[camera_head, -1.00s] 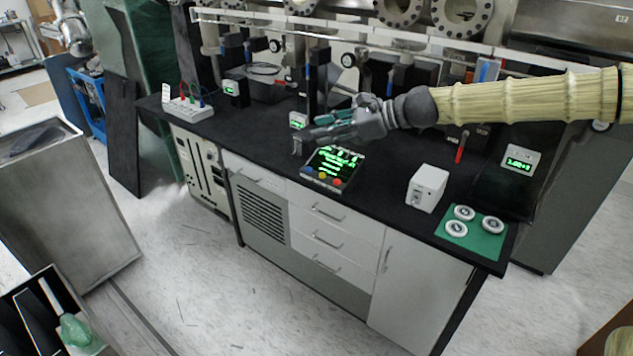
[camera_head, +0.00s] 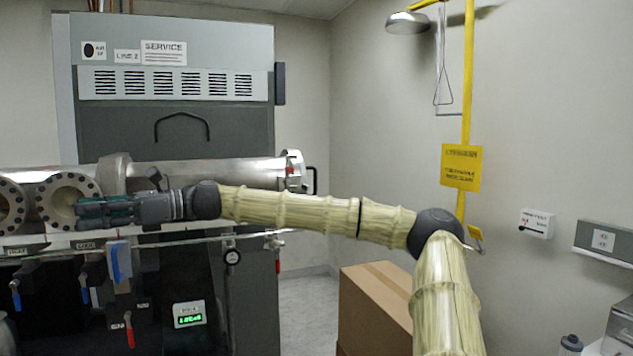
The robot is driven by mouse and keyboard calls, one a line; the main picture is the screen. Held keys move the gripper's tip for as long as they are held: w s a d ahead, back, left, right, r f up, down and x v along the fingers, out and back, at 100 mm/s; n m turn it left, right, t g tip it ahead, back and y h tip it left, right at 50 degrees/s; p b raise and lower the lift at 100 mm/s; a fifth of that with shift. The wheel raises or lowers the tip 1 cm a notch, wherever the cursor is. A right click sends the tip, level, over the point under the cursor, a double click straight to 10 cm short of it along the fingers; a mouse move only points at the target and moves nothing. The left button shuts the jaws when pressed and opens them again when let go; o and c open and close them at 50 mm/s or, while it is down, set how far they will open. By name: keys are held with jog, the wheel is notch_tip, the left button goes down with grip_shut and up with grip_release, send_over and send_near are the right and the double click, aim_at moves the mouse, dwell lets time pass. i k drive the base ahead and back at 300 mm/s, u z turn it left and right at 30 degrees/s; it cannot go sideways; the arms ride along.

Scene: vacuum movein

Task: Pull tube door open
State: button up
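A horizontal steel tube (camera_head: 225,172) runs across the left half of the view. At its right end is a round metal flange or door (camera_head: 293,170), seen nearly edge-on. A black handle (camera_head: 313,181) stands just to the right of it. My gripper (camera_head: 88,211) is at the far left, pointing left, in front of a round bolted port (camera_head: 66,187) on the larger chamber body. It is well to the left of the tube's end. Its teal fingers are seen from the side, and whether they are parted is unclear. I see nothing held in it.
A grey service cabinet (camera_head: 175,120) stands behind the tube. A cardboard box (camera_head: 375,305) is on the floor at right of the bench. A yellow shower pole (camera_head: 467,90) stands near the wall. Valves with blue and red handles (camera_head: 118,262) hang below the tube.

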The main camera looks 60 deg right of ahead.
aim_at(305, 188)
jog(key=z, duration=3.2)
jog(key=i, duration=1.4)
jog(key=u, duration=2.5)
